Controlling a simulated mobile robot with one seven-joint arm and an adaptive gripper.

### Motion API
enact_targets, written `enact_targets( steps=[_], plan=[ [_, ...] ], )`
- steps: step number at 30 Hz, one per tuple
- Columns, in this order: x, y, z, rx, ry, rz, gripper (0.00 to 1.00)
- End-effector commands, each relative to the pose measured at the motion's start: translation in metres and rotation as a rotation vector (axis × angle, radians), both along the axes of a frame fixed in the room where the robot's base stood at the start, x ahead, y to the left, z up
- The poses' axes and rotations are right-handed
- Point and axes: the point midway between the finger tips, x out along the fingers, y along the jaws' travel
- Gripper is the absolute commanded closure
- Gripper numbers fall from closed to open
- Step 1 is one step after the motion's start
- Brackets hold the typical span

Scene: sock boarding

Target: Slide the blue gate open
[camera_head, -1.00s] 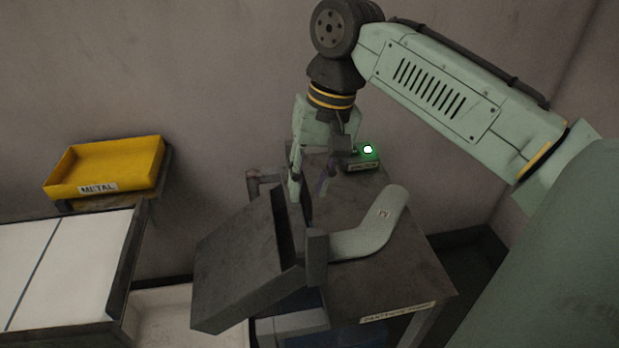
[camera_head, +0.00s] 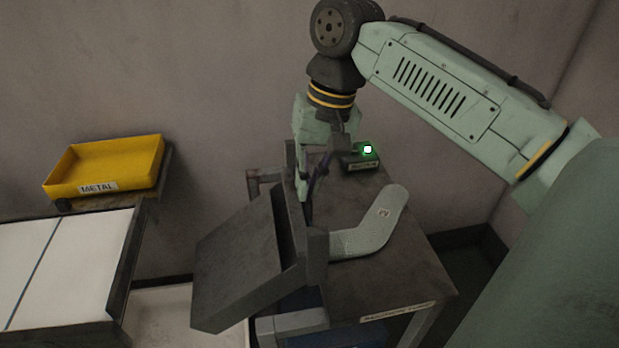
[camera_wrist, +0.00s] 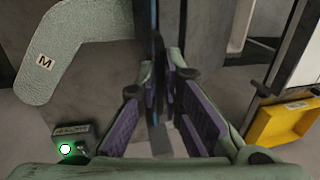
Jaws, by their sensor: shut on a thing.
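The blue gate shows in the wrist view as a thin, dark bluish upright plate (camera_wrist: 155,28), seen nearly edge-on between my fingers. My gripper (camera_head: 308,188) points down at the back of the dark tilted chute (camera_head: 238,262), by the left edge of the table. In the wrist view my gripper (camera_wrist: 163,82) has its purple-padded fingers on either side of the plate, shut on it. In the head view the gate is mostly hidden behind the chute and my fingers, so how far it stands open cannot be told.
A grey foot-shaped form marked M (camera_head: 372,232) lies on the dark table (camera_head: 395,285), right of the chute. A small box with a green light (camera_head: 362,158) stands behind it, close to my gripper. A yellow METAL tray (camera_head: 108,168) and a white-topped table (camera_head: 75,260) are left.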

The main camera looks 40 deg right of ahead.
Motion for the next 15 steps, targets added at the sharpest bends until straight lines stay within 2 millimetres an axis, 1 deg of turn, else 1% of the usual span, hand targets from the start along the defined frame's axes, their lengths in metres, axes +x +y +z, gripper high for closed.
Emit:
enact_targets(
  steps=[10,13,15],
  plan=[
    [0.000,0.000,0.002,-0.001,0.000,0.000,1.00],
    [0.001,0.000,0.012,0.000,-0.003,0.003,1.00],
    [0.001,0.001,0.024,0.003,-0.003,0.005,1.00]
  ],
)
